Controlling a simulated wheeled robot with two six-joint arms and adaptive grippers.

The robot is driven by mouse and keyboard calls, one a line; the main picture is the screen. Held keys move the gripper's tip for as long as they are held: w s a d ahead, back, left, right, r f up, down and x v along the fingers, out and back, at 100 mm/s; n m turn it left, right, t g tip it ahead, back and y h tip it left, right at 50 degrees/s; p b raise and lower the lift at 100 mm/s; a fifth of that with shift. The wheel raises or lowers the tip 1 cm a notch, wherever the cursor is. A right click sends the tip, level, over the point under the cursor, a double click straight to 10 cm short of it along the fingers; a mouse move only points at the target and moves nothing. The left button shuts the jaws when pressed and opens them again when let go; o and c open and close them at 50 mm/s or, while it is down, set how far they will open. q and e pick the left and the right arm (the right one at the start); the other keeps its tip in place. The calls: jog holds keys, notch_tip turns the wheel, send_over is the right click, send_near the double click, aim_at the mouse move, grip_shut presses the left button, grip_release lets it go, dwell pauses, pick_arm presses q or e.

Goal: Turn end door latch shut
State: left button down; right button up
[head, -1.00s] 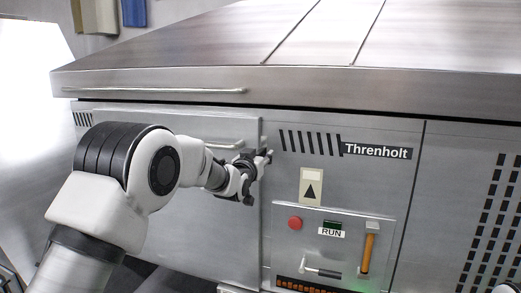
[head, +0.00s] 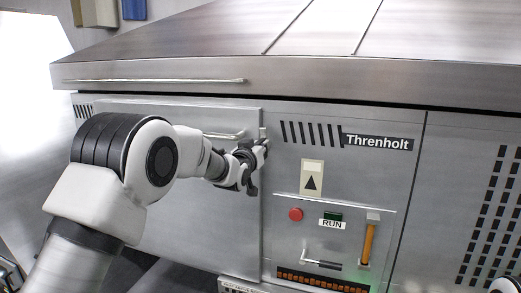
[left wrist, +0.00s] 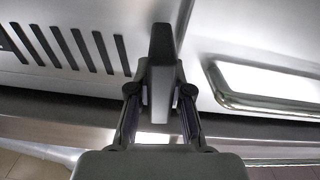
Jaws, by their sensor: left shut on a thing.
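The end door (head: 185,195) is the flat steel panel on the left of the machine front, with a bar handle (head: 222,135) near its top; it lies close against the front. The latch (head: 264,133) is at the door's right edge, a small piece mostly hidden by my gripper in the head view. My left gripper (head: 262,149) is at that edge. In the left wrist view, my left gripper (left wrist: 160,85) is shut on the dark latch (left wrist: 160,45), which stands upright between the fingers. My right gripper is not in view.
Right of the latch are vent slots (head: 297,133) and a control panel with a red button (head: 295,214), an orange lever (head: 369,243) and a small handle (head: 320,262). The steel hood (head: 200,72) overhangs above my left gripper.

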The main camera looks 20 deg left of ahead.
pick_arm(q)
jog(key=n, duration=0.1)
jog(key=n+b, duration=0.1)
jog(key=n, duration=0.1)
jog(key=shift+a+f+b, duration=0.2)
jog(key=shift+a+b, duration=0.05)
jog(key=shift+b, duration=0.15)
jog(key=n, duration=0.2)
jog(key=n+b, duration=0.1)
jog(key=n, duration=0.2)
jog(key=shift+a+f, duration=0.1)
jog(key=shift+a, duration=0.1)
jog(key=n, duration=0.2)
jog(key=n+b, duration=0.1)
jog(key=n, duration=0.2)
jog(key=f+n, duration=0.1)
jog(key=n, duration=0.2)
jog(key=shift+a, duration=0.25)
jog(key=shift+n, duration=0.4)
jog(key=c, duration=1.1)
grip_release()
jog(key=shift+w, duration=0.1)
